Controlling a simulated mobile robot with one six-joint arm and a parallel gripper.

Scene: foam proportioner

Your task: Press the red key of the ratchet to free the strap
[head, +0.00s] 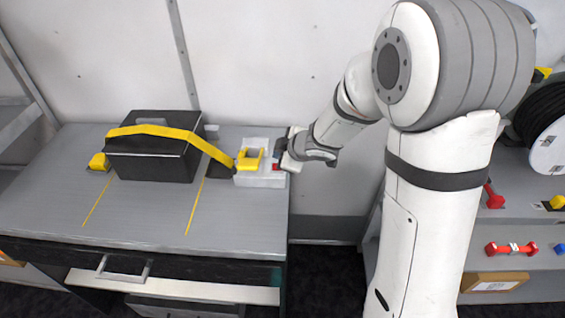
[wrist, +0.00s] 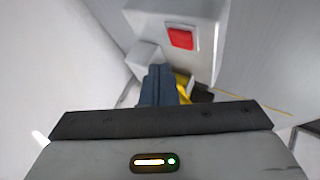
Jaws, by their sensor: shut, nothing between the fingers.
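The ratchet (head: 262,181) is a light grey block with a yellow handle (head: 249,160), at the right end of the bench. Its red key (head: 276,168) is on the right side. A yellow strap (head: 165,131) runs from the ratchet over a black box (head: 150,165) to a yellow anchor on the left. In the wrist view the red key (wrist: 180,38) is on the grey housing, above the fingertips in the picture. My gripper (wrist: 160,70) is shut and empty beside the ratchet. The fingers appear off the key; whether they touch the housing I cannot tell.
The bench top (head: 140,220) is clear in front of the box, with two yellow lines on it. A wall stands close behind. On the right, shelves hold a black hose reel (head: 545,130) and red fittings (head: 511,249).

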